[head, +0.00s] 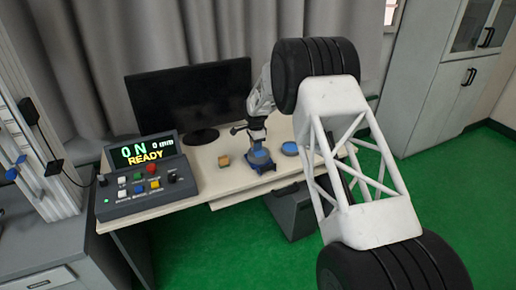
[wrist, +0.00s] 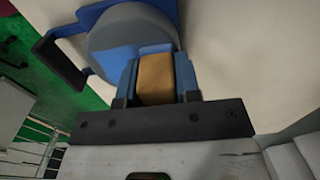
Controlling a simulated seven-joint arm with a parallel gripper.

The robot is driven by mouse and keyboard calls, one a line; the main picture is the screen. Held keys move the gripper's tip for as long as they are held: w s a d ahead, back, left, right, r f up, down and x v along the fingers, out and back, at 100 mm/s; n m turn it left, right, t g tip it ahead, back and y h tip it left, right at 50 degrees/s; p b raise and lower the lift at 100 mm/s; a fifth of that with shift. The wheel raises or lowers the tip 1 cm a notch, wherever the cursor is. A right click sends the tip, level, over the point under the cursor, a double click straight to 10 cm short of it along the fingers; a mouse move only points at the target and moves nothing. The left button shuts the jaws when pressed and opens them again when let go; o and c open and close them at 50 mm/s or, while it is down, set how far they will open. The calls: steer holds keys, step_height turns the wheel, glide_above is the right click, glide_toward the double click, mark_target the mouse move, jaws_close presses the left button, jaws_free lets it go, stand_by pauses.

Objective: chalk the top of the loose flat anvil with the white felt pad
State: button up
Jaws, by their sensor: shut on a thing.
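In the wrist view my gripper (wrist: 157,82) is shut on a tan-brown block (wrist: 155,80), one blue finger on each side. I take the block for the back of the felt pad; no white felt face shows. Just beyond it is a round grey disc (wrist: 122,27), seemingly the flat anvil, in a blue holder (wrist: 88,15). The block overlaps the disc's edge in this view; I cannot tell whether they touch. In the head view my gripper (head: 258,142) is low over the grey-and-blue round piece (head: 261,158) on the desk.
A tan block (head: 223,160) lies left of the gripper and a blue-topped disc (head: 290,148) lies right of it. The control box (head: 148,185) reads 0 N, 0 mm, READY. A black monitor (head: 190,95) stands behind. The desk front (head: 230,195) has some bare room.

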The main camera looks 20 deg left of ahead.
steer(key=shift+w+a, duration=0.3)
steer(key=shift+w+r, duration=0.1)
steer(key=shift+r, duration=4)
steer(key=shift+f, duration=0.2)
